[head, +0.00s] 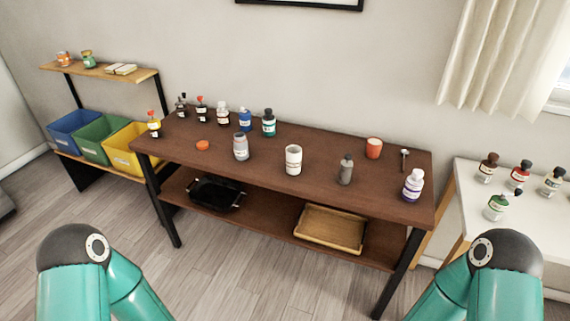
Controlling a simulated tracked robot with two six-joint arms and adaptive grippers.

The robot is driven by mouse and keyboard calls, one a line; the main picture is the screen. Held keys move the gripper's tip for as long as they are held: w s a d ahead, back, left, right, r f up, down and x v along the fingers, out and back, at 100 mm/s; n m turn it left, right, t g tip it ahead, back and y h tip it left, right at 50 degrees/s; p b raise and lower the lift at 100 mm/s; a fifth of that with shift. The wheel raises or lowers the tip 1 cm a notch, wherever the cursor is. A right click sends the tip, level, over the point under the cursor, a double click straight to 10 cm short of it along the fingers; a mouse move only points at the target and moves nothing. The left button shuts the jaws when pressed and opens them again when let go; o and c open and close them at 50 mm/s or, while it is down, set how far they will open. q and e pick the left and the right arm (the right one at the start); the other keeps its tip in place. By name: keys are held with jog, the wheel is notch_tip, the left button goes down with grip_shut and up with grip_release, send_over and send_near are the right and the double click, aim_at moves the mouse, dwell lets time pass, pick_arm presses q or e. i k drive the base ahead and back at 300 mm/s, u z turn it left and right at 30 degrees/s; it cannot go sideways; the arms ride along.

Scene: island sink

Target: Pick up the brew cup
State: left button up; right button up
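A white cup (293,160) with a small label stands upright near the front middle of the dark wooden table (330,180). A smaller orange-red cup (373,148) stands farther back on the right of the same table. I cannot tell from the picture which of the two is the brew cup. My two teal arms show at the bottom left and bottom right, well short of the table. Neither gripper is in view.
A grey jar (240,147) and a grey bottle (345,170) flank the white cup. Several bottles line the table's back left. An orange lid (202,145), a spoon (404,160) and a purple-white bottle (413,185) also lie or stand there.

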aim_at(293, 152)
jog(key=u, duration=0.05)
jog(key=i, duration=1)
jog(key=z, duration=0.05)
